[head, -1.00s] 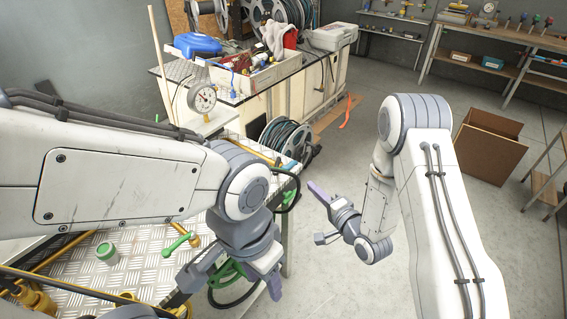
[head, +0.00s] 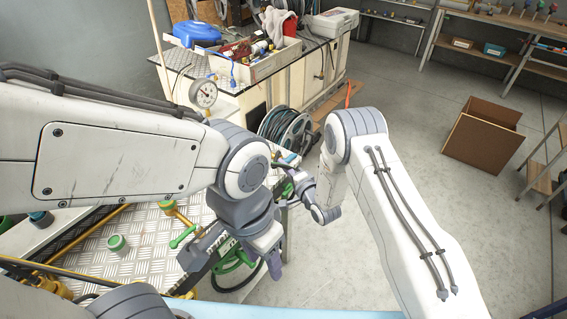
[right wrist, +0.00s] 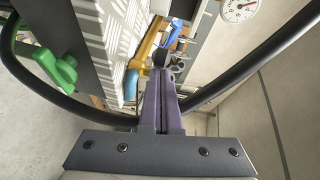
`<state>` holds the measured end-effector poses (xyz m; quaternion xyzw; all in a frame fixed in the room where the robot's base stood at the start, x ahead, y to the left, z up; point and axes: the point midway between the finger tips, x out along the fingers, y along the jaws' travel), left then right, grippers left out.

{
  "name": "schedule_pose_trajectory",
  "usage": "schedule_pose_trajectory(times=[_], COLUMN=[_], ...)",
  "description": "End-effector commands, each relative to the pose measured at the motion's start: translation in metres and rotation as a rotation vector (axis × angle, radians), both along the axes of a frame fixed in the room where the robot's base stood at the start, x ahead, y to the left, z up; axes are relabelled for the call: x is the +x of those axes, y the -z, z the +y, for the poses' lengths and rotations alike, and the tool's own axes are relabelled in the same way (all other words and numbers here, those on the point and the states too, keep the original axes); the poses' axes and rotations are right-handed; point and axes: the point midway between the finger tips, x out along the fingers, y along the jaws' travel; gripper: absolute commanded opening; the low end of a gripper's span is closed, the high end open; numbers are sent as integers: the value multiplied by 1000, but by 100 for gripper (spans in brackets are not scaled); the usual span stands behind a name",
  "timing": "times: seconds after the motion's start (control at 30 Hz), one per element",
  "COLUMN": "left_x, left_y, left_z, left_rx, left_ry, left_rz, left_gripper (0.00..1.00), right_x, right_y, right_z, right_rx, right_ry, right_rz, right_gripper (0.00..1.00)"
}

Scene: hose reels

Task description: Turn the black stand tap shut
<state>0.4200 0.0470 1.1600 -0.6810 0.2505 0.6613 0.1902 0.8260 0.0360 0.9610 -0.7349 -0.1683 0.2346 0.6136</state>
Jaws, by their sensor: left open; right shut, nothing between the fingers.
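I cannot make out a black stand tap for certain in either view. A green lever handle (head: 183,236) sits on a brass fitting on the tread-plate bench, left of my left gripper. My left gripper (head: 238,262) is open, pointing down over the bench's front edge, with a green reel (head: 232,258) seen between and behind its fingers. My right gripper (head: 289,180) is shut and empty beside the bench's right edge. In the right wrist view its closed purple fingers (right wrist: 163,90) point along the bench edge, with a green handle (right wrist: 56,68) at the left, apart from them.
A black hose (right wrist: 235,70) curves close by both sides of my right gripper. The tread-plate bench (head: 150,235) carries yellow pipes and a green-capped pot (head: 117,245). A dial gauge (head: 203,93) stands behind it. A hose reel (head: 285,132) stands beyond.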

Motion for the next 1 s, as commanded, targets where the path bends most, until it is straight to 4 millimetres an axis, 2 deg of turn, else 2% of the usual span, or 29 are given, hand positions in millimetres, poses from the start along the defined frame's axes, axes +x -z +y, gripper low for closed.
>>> schedule_pose_trajectory(times=[0.33,0.7,1.0], left_x=[0,0,0], left_y=[0,38,38], left_z=[0,0,0], left_rx=[0,0,0], left_ry=[0,2,2], left_rz=[0,0,0], left_gripper=[50,50,50], right_x=[0,-2,-3], right_y=[1,4,0], right_z=[2,33,40], right_rx=[-1,-1,-2], right_ry=[-1,-4,-11], right_rz=[0,-1,0], right_gripper=[0,0,0])
